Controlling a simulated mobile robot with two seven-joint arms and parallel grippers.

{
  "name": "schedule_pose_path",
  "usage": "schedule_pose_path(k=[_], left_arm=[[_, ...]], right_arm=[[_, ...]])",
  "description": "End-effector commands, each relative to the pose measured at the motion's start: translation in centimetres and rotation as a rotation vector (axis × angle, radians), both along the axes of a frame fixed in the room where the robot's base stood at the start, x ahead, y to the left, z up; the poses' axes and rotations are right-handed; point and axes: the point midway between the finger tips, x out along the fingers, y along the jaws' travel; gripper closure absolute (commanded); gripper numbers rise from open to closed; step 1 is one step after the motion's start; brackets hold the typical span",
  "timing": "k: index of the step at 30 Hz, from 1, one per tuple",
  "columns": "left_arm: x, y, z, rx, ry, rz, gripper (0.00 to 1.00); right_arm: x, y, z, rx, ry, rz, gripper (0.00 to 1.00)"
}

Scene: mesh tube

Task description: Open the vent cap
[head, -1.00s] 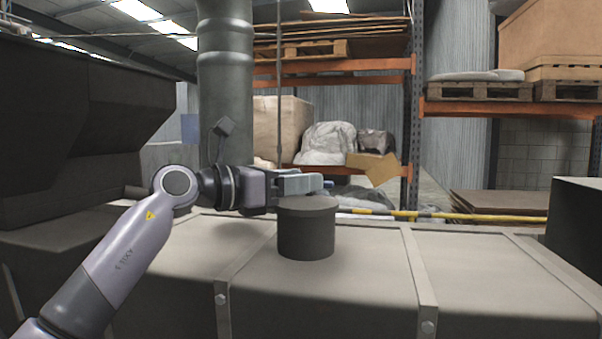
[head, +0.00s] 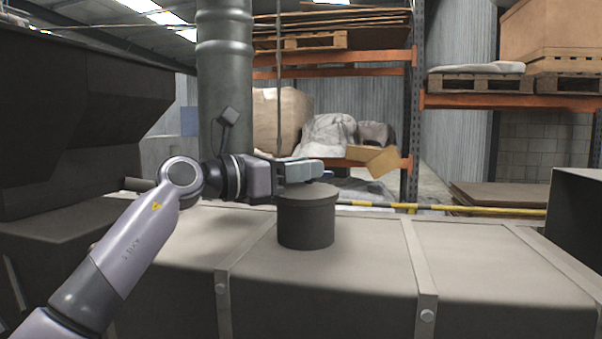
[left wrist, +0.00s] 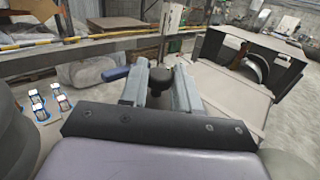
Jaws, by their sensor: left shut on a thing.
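The vent cap (head: 306,218) is a dark grey, upright round drum with a slightly wider lid, standing on top of the grey metal housing (head: 385,255). My left gripper (head: 305,170) comes in from the left, level, just over the top of the cap. In the left wrist view, a dark round knob (left wrist: 160,82) lies between the two fingers of the left gripper (left wrist: 162,66). The fingers are shut on this knob, which appears to belong to the cap's top. In the head view the fingers hide most of the knob. My right gripper is not in view.
A thick grey pipe (head: 225,90) rises behind the arm. A dark box-shaped part (head: 80,115) stands at the left and another (head: 577,217) at the right edge. A yellow-black bar (head: 440,208) runs behind the housing. The housing top right of the cap is clear.

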Motion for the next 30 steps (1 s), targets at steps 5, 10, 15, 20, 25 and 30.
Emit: schedule_pose_path(k=[5,10,15,20,25,30], left_arm=[[-0.5,0.2,0.2,-0.032,-0.1,0.0,1.0],[-1.2,0.4,0.9,-0.073,-0.223,0.001,1.0],[-1.9,0.6,1.5,-0.113,-0.34,0.0,1.0],[-2.5,0.8,2.0,-0.143,-0.431,0.0,1.0],[-3.0,1.0,2.4,-0.164,-0.499,0.0,1.0],[-3.2,1.0,2.7,-0.174,-0.533,-0.001,1.0]], right_arm=[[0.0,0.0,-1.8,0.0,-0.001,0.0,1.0],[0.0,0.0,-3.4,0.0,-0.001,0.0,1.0],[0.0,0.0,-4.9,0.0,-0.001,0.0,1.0],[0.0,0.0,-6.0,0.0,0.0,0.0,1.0],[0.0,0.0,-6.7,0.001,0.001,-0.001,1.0],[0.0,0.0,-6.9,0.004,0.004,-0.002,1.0]])
